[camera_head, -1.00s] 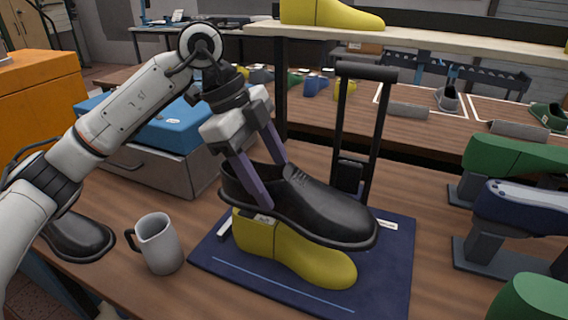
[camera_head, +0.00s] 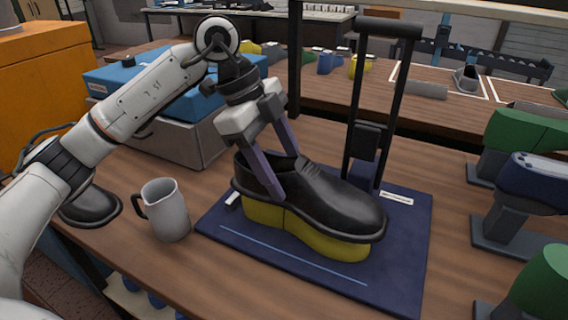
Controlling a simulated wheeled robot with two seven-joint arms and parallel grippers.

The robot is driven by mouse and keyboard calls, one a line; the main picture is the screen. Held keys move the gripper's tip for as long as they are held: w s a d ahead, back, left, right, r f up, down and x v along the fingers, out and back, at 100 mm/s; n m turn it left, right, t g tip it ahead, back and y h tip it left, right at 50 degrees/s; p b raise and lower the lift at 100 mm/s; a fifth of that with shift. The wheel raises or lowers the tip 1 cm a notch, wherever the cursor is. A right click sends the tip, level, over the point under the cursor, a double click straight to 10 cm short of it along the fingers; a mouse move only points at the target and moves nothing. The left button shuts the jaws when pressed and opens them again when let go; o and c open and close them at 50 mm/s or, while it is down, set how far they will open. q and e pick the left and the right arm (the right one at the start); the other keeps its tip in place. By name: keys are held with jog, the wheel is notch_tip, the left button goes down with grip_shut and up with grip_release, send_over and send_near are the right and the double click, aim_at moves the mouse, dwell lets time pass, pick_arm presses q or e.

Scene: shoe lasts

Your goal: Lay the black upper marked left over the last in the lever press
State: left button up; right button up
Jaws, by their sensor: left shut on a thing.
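The black upper (camera_head: 325,197) is a dark shoe with its toe toward the lower right. My left gripper (camera_head: 284,178) is shut on its heel end, with the fingers at the shoe opening. The upper sits over the yellow last (camera_head: 310,236), covering its top; the last's lower side shows below the upper's rim. I cannot tell if the upper rests fully on it. The last stands on the blue mat of the lever press (camera_head: 409,246). The press's black lever frame (camera_head: 355,100) stands upright behind. My right gripper is not in view.
A grey mug (camera_head: 166,212) stands left of the mat, and another black shoe (camera_head: 90,203) lies farther left. Green (camera_head: 525,135) and blue (camera_head: 535,180) lasts on grey stands line the right side. A grey drawer box (camera_head: 180,138) is behind the arm.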

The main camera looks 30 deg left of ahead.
pick_arm(q)
jog(key=shift+f+b, duration=0.6)
jog(key=shift+f, duration=0.75)
jog(key=shift+f+b, duration=0.7)
jog(key=shift+f, duration=1.2)
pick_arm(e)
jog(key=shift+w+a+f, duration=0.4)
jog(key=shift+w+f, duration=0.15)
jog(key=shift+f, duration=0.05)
pick_arm(q)
jog(key=shift+f, duration=0.1)
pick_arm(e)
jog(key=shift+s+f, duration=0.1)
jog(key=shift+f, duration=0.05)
pick_arm(q)
jog(key=shift+a+f+b, duration=0.1)
jog(key=shift+f+b, duration=0.4)
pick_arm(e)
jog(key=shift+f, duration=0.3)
pick_arm(q)
jog(key=o, duration=1.4)
